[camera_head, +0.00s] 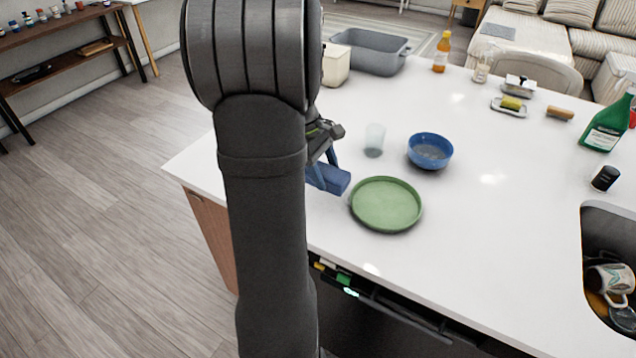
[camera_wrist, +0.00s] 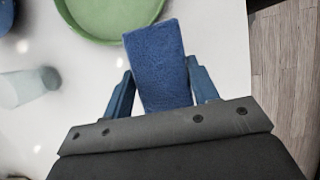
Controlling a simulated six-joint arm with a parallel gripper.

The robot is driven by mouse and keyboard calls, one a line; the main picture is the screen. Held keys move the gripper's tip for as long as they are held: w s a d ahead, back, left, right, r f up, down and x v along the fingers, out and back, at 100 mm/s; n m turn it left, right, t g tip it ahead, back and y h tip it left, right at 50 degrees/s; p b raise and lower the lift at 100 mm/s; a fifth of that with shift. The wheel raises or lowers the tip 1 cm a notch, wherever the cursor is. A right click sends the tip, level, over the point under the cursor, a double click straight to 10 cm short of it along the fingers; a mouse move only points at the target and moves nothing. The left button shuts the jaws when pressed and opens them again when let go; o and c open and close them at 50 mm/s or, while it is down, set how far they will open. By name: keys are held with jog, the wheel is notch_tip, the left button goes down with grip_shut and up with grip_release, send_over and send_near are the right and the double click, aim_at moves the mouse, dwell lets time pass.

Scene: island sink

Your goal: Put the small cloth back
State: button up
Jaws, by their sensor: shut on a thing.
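A small blue cloth (camera_head: 328,178), folded into a thick block, is held over the white counter beside the green tray. It also shows in the wrist view (camera_wrist: 155,60), between my fingers. My gripper (camera_wrist: 160,72) is shut on it, one finger on each side, and the cloth's far end sticks out past the fingertips. In the head view my arm hides part of the gripper (camera_head: 322,170) and the cloth's left end. I cannot tell whether the cloth touches the counter.
The green tray (camera_head: 386,204) is right of the cloth. A clear cup (camera_head: 375,140) and blue bowl (camera_head: 430,151) stand behind. A grey basin (camera_head: 371,52), bottles and a sponge holder are farther back. A sink (camera_head: 605,237) holds mugs. A dark rail (camera_head: 400,315) runs below the counter's front edge.

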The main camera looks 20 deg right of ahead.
jog(key=shift+w+a+f, duration=0.75)
jog(key=shift+w+a, duration=0.05)
jog(key=shift+w, duration=0.15)
jog(key=shift+f, duration=1.95)
jog(key=shift+f, duration=0.1)
jog(key=o, duration=0.9)
jog(key=v, duration=1.2)
